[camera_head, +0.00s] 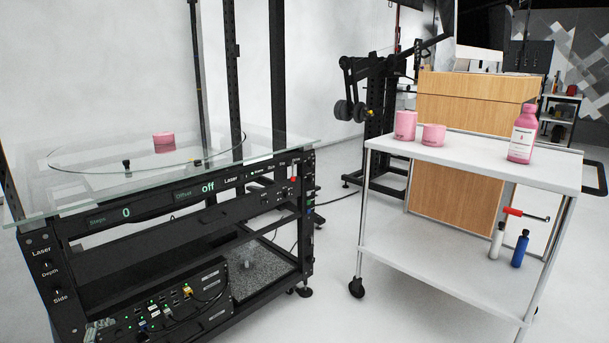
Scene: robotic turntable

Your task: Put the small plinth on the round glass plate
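A short pink cylinder (163,136), which looks like a small plinth, stands upright on the round glass plate (105,157) toward its back, with its reflection below it. The plate lies on the glass top of the black turntable rack at the left. Two more pink cylinders stand upright side by side on the white cart, a taller one (405,120) and a shorter one (433,136). I cannot tell for certain which one the task calls the small plinth. Neither of my grippers is in view.
The rack's square glass top (290,144) overhangs its frame. The white cart (470,156) also carries a pink bottle (523,136) at its right end. Small black knobs (126,165) stand near the plate's front. Open floor lies between rack and cart. A black stand (376,100) is behind.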

